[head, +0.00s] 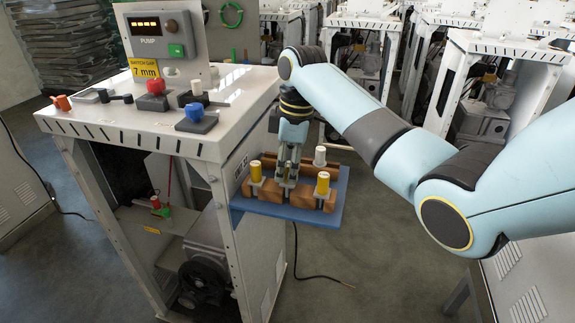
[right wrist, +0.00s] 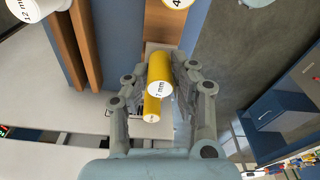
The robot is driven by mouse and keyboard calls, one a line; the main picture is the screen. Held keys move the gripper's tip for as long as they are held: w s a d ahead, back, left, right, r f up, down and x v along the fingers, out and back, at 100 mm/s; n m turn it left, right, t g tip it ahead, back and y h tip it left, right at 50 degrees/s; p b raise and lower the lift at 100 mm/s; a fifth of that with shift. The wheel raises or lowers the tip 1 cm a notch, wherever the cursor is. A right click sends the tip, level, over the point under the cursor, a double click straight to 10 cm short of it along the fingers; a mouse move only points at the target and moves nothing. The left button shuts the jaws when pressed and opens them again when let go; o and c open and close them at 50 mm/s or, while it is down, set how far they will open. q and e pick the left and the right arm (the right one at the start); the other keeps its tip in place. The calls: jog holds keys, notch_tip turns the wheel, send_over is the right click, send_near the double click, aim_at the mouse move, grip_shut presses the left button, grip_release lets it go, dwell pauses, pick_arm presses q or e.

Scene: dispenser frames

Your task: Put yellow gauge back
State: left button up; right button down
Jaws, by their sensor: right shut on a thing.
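My right gripper (head: 287,180) is over the blue tray (head: 333,213) on the side of the white machine, pointing down among the wooden blocks. In the right wrist view the gripper (right wrist: 162,75) is shut on a yellow gauge (right wrist: 158,72) marked 7 mm, held between both fingers. The gripper mostly hides this gauge in the head view. Whether it is seated in a block or just above one I cannot tell. Other yellow gauges stand left (head: 256,171) and right (head: 323,184) of the gripper. A white gauge (head: 320,156) stands behind. My left gripper is not in view.
The wooden blocks (head: 327,203) stand close around my gripper. The machine top (head: 140,120) holds red and blue knobs and a yellow "7 mm" sign (head: 144,70). More white frames (head: 500,46) stand behind. The floor right of the tray is clear.

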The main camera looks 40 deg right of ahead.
jog(key=shift+f, duration=0.7)
jog(key=c, duration=1)
grip_release()
jog(key=shift+r, duration=0.4)
jog(key=r, duration=0.6)
jog(key=shift+s+d+r, duration=0.25)
jog(key=shift+d+r, duration=0.1)
jog(key=shift+r, duration=0.05)
